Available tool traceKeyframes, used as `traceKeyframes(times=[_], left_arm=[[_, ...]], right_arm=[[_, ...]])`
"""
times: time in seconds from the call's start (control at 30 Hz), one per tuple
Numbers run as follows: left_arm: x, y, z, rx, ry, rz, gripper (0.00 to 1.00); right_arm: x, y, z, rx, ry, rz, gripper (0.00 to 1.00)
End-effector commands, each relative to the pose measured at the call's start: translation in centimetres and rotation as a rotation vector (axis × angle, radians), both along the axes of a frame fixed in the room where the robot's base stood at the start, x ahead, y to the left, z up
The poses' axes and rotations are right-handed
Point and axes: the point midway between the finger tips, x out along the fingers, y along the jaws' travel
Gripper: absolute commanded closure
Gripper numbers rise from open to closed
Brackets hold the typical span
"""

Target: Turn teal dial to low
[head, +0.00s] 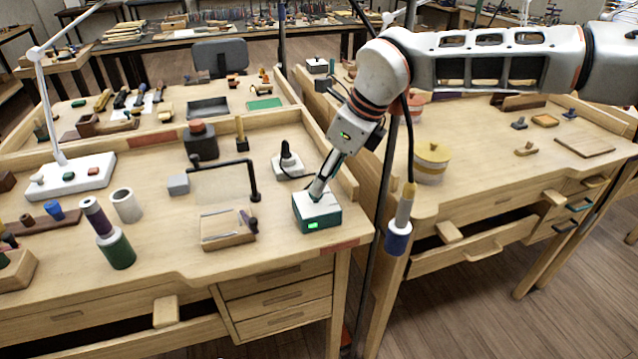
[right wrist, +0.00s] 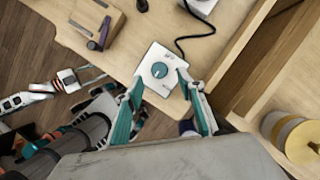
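The teal dial (right wrist: 159,70) is a round knob with a pale pointer mark, on the white top of a small box (right wrist: 150,61). The lettering around it is too small to read. In the head view the box (head: 316,213) has teal sides and a lit green patch on its front. My right gripper (head: 321,187) points down over the box and hides the dial there. In the right wrist view its two teal fingers (right wrist: 161,80) are apart, one on each side of the dial; contact is unclear. What appears to be my left gripper (right wrist: 72,77) is small at the left.
The box stands near the front right of the bench (head: 180,245). A wooden block (head: 226,232) and a black bent rod (head: 250,180) lie to its left. A black-and-white device (head: 288,164) with a cable stands behind. A hanging blue-tipped tool (head: 399,232) is at right.

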Motion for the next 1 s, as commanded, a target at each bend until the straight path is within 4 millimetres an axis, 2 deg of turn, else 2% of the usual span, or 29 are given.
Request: traceKeyframes(times=[0.1, 0.3, 0.6, 0.63, 0.77, 1.0], left_arm=[[-0.1, 0.7, 0.0, 0.01, 0.008, 0.009, 0.7], [-0.6, 1.1, -0.8, 0.016, 0.028, 0.015, 0.7], [-0.9, 0.8, -1.0, 0.01, 0.033, 0.019, 0.7], [-0.8, 0.8, -0.9, 0.009, 0.033, 0.02, 0.7], [-0.8, 0.7, -0.8, 0.007, 0.031, 0.019, 0.7], [-0.7, 0.7, -0.8, 0.006, 0.027, 0.019, 0.7]], right_arm=[[0.2, 0.6, -1.6, 0.001, 0.003, 0.0, 0.61], [0.5, 1.2, -3.2, 0.001, 0.002, 0.001, 0.61], [0.6, 1.3, -3.5, 0.002, 0.002, 0.0, 0.61], [0.6, 1.3, -3.4, 0.002, 0.002, 0.0, 0.67], [0.6, 1.3, -3.4, 0.002, 0.002, 0.0, 1.0], [0.6, 1.3, -3.4, 0.002, 0.0, -0.005, 1.0]])
